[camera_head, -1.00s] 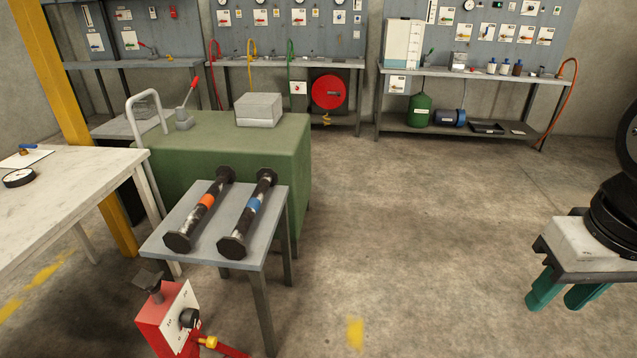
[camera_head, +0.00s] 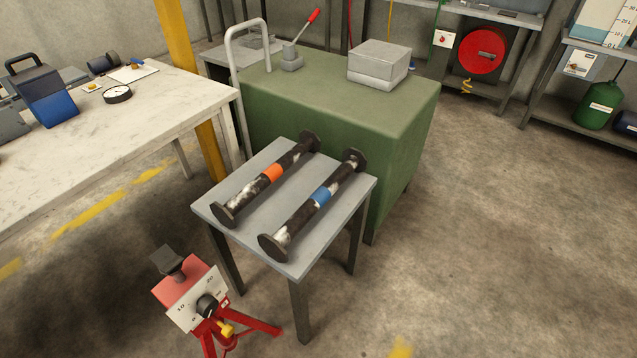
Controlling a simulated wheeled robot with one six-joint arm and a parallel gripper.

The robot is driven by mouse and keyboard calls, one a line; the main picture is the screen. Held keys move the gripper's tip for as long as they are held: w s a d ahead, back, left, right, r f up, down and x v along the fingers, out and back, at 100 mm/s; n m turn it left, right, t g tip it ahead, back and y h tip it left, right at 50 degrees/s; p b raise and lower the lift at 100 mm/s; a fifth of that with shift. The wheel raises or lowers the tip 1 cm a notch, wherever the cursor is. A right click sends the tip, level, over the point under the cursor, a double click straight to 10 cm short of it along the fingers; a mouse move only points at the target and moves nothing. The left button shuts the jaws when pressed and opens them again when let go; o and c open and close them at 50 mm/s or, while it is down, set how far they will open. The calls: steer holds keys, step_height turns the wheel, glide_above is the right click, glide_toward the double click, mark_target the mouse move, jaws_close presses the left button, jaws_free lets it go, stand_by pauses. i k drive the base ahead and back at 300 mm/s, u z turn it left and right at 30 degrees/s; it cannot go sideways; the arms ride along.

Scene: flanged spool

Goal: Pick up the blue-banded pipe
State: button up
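The blue-banded pipe (camera_head: 334,186) is a dark, worn spool with a flange at each end and a blue band round its middle. It lies on a small grey table (camera_head: 250,236), slanting from near left to far right. A similar orange-banded pipe (camera_head: 255,186) lies to its left, roughly parallel, with a gap of bare tabletop between them. My gripper is not seen in the head view. In the earlier frame, dark round parts and teal fingers showed at the right edge.
A red stand with a dial box (camera_head: 194,296) stands at the table's near left. A green cabinet (camera_head: 330,115) with a grey block (camera_head: 379,63) stands close behind. A white workbench (camera_head: 150,105) is at left. The floor to the right is clear.

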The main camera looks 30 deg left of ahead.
mark_target(353, 161)
steer(key=u, duration=0.55)
steer(key=i, duration=1.05)
steer(key=u, duration=0.7)
